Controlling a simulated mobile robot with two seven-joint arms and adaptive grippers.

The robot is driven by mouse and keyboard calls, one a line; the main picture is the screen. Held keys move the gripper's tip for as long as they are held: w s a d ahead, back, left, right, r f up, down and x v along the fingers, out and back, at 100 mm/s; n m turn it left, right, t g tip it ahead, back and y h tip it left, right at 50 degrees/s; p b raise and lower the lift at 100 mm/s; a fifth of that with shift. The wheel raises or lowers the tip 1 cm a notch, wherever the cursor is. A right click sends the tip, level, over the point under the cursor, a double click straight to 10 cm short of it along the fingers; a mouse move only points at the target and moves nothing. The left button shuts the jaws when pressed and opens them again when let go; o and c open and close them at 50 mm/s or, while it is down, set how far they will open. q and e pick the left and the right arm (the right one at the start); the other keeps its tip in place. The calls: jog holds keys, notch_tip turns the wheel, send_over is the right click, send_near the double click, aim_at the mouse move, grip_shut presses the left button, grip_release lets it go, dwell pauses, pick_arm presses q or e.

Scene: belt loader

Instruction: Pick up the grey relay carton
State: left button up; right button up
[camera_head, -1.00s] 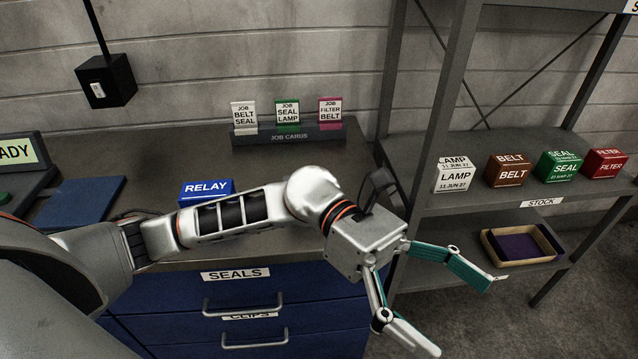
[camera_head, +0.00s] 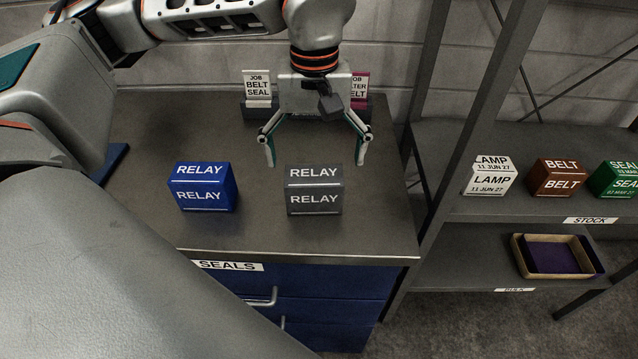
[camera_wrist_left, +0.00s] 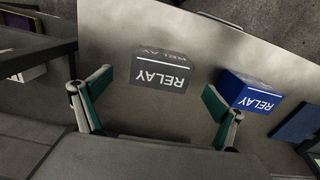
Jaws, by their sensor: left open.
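The grey relay carton (camera_head: 315,191) stands upright on the dark worktop (camera_head: 260,235), near its front right. A blue carton (camera_head: 202,188), also marked RELAY, stands to its left with a gap. My left gripper (camera_head: 315,162) is open above and just behind the grey carton, fingers pointing down. In the left wrist view the grey carton (camera_wrist_left: 160,72) lies ahead between the two spread fingers (camera_wrist_left: 152,100), apart from both. The blue carton (camera_wrist_left: 249,93) is beyond the right-hand finger there. My right gripper is not in view.
The job card holder (camera_head: 262,108) stands at the back of the worktop, partly behind my gripper. A shelf to the right bears a white LAMP carton (camera_head: 490,176), a brown BELT carton (camera_head: 557,178) and a green carton (camera_head: 619,180). A tray (camera_head: 556,257) sits on the lower shelf.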

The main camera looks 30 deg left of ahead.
aim_at(314, 175)
pick_arm(q)
notch_tip(314, 175, down, 2)
jog(key=shift+s+f, duration=0.1)
jog(key=shift+w+a+f, duration=0.15)
jog(key=shift+f, duration=1.15)
jog(key=shift+w+a+f, duration=0.1)
jog(key=shift+a+f, duration=0.05)
jog(key=shift+f, duration=1.1)
jog(key=c, duration=1.3)
